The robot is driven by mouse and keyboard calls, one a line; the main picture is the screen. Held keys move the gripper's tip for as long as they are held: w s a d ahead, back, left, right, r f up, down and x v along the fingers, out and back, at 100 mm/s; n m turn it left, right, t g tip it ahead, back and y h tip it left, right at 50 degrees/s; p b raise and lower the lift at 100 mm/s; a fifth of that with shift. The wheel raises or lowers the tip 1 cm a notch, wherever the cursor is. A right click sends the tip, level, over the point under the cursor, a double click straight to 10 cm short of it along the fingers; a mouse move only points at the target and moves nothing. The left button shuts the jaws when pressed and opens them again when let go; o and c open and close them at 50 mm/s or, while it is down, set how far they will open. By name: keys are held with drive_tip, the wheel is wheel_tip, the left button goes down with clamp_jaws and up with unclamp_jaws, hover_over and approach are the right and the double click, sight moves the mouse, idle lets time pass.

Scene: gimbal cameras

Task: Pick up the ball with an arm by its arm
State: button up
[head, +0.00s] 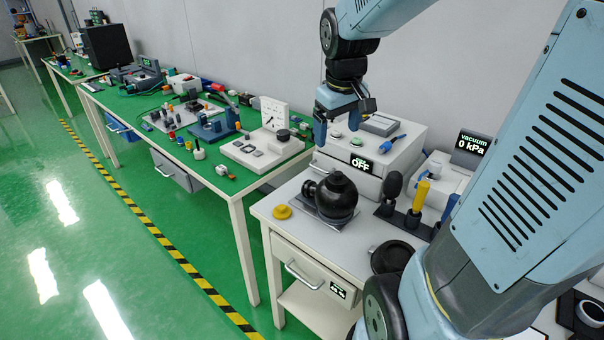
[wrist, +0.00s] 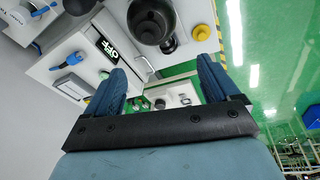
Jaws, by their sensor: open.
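The ball with an arm (head: 337,197) is a black sphere with a round cap on top, sitting on a grey plate on the white table. Its short black arm (head: 309,188) sticks out to the left in the head view. My gripper (head: 343,120) is open and empty, above and behind the ball, near the white box. In the wrist view the ball (wrist: 151,20) shows at the top edge, partly cut off, beyond the blue fingers of my gripper (wrist: 160,78). The arm (wrist: 169,45) points down there, towards the gap between the fingers. Nothing touches the ball.
A yellow knob (head: 282,212) lies left of the ball. A white box with an OFF display (head: 361,168) stands behind it. A rack of upright tools (head: 403,219) is to the right, and a black round dish (head: 391,257) in front. A green-topped bench (head: 235,180) stands left.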

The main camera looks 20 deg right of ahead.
sight(319, 190)
drive_tip(key=w+f+n+g, duration=0.1)
drive_tip(key=w+f, duration=0.2)
drive_tip(key=f, duration=0.4)
drive_tip(key=w+f+n+g, duration=0.1)
drive_tip(key=w+f, duration=0.3)
drive_tip(key=f, duration=0.3)
drive_tip(key=w+f+n, duration=0.1)
drive_tip(key=w+f, duration=0.2)
drive_tip(key=f, duration=0.3)
drive_tip(key=shift+w+d+f+g+y, duration=0.3)
drive_tip(key=shift+f+g+y, duration=0.1)
drive_tip(key=shift+a+f, duration=0.2)
drive_tip(key=shift+f, duration=2.4)
drive_tip(key=shift+c, duration=0.3)
drive_tip(key=c, duration=1.5)
